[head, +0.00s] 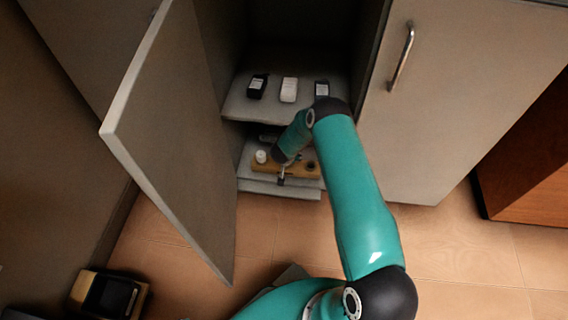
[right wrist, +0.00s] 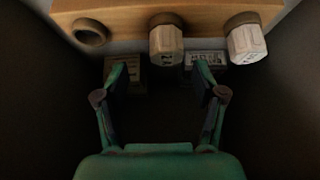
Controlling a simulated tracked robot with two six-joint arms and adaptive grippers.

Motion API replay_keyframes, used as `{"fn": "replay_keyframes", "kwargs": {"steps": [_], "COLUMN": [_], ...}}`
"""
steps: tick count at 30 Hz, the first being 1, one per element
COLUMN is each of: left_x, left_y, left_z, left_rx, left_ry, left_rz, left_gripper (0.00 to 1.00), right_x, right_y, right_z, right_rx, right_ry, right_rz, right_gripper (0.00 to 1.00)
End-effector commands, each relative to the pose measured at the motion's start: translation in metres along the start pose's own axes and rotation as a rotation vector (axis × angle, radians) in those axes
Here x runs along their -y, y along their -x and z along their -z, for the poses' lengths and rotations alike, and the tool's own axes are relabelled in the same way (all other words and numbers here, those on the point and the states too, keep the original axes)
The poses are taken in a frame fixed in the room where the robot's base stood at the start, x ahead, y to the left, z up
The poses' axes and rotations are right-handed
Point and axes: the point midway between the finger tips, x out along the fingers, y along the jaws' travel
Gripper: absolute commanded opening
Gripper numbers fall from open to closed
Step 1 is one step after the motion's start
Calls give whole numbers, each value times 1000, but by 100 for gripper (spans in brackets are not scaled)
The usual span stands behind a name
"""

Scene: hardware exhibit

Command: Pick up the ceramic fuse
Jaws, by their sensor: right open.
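A wooden block (head: 253,168) lies on the lower shelf of the open cabinet. In the right wrist view the block (right wrist: 115,17) has a row of three sockets. The left socket (right wrist: 91,33) is empty. A white faceted ceramic fuse (right wrist: 166,45) stands in the middle socket, and a similar white fuse (right wrist: 246,42) in the right one. The latter shows in the head view as a white fuse (head: 261,157). My right gripper (right wrist: 161,75) is open and empty, its fingertips just short of the middle fuse and to either side of it. My left gripper is not in view.
Three small items, one white (head: 289,90), stand on the upper shelf (head: 237,106) above my right forearm. The cabinet door (head: 175,140) hangs open at left; a closed door (head: 455,100) is at right. Small labelled plates (right wrist: 206,57) show behind my fingers.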

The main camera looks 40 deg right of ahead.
Motion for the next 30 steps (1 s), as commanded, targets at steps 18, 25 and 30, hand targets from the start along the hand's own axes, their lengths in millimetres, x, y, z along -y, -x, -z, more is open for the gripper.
{"fn": "replay_keyframes", "kwargs": {"steps": [18, 25, 30], "left_x": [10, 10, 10], "left_y": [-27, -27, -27], "left_z": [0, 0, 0], "left_rx": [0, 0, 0], "left_ry": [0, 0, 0], "left_rz": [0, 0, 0], "left_gripper": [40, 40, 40], "right_x": [8, 8, 8], "right_y": [-50, -50, -50], "right_z": [-3, -3, -3], "right_rx": [1, 0, 0], "right_ry": [1, 1, 1], "right_rz": [1, 1, 1], "right_gripper": [70, 41, 13]}}
